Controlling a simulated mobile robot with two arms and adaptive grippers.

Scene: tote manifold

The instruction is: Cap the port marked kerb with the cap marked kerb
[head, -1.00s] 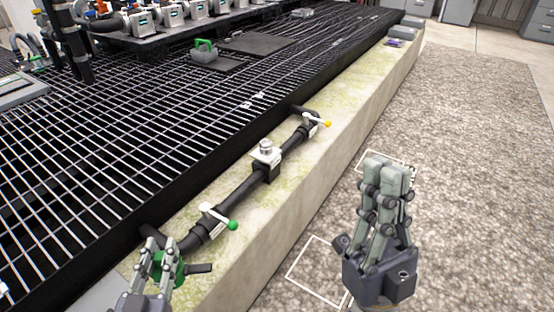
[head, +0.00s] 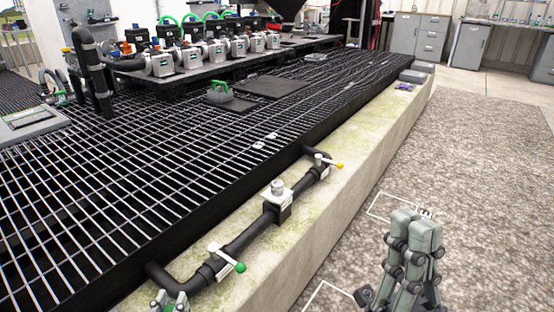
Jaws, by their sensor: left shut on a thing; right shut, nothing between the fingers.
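My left gripper (head: 170,305) is at the bottom edge, mostly cut off. My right gripper (head: 416,224) is shut and empty above the gravel floor at the lower right. A black pipe (head: 240,243) runs along the pale kerb (head: 330,215). It has a fitting with a silver top (head: 278,186) in its middle. No mark reading kerb is legible, so I cannot tell which port or cap bears it.
The pipe has a green-knobbed lever (head: 239,267) and a yellow-tipped lever (head: 338,165). A green-handled grey object (head: 219,95) stands on the black grating (head: 120,180). A row of silver units (head: 190,58) stands behind. The right-hand gravel is open.

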